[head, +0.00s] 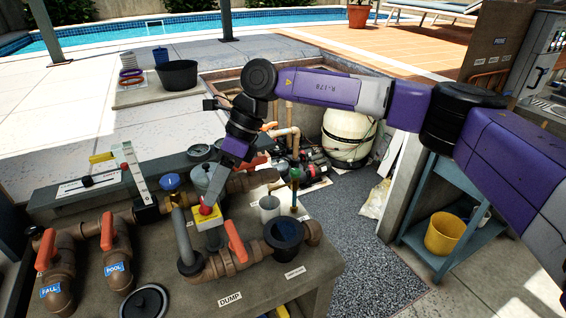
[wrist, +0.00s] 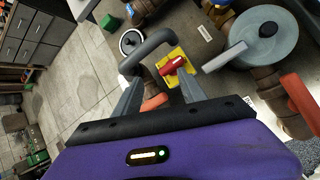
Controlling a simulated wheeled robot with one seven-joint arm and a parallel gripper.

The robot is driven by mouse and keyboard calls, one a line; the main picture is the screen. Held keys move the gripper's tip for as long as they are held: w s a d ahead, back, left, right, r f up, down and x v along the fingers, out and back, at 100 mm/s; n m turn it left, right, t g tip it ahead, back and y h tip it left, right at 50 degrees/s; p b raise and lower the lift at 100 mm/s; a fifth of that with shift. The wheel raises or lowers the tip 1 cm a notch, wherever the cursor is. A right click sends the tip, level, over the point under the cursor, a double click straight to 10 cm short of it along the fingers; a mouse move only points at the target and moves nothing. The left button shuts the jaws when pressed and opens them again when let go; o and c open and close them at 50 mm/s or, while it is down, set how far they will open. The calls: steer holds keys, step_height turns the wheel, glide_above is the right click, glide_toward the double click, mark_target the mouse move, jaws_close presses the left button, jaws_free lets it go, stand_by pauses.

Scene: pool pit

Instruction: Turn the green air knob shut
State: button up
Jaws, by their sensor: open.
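A small green knob (head: 294,173) tops a thin upright stem near the back right of the bench, in the head view. I take it for the air knob; its exact setting is too small to tell. The red knob (wrist: 172,65) lies just beyond the fingertips; contact cannot be told.
Brown pipes with orange handles (head: 236,240) crowd the bench around my gripper. A grey bent pipe (head: 183,236), a dark open cup (head: 284,236) and a grey round lid (wrist: 262,40) stand close. A white tank (head: 348,136) is behind; gravel floor (head: 362,235) lies right.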

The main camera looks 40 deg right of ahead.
steer(key=d+r+h, duration=0.2)
steer(key=d+h, duration=0.2)
steer(key=d, duration=0.9)
steer(key=r+g+h, duration=0.1)
steer(key=r+h, duration=0.1)
steer(key=h, duration=0.1)
glide_above(295, 171)
steer(key=shift+w+f+p, duration=0.1)
steer(key=shift+f+p, duration=0.05)
steer(key=shift+p, duration=0.15)
steer(key=shift+d+f, duration=0.2)
step_height(295, 171, down, 7)
steer(key=shift+a+f+p, duration=0.1)
steer(key=shift+f+p, duration=0.05)
steer(key=shift+p, duration=0.65)
jaws_close()
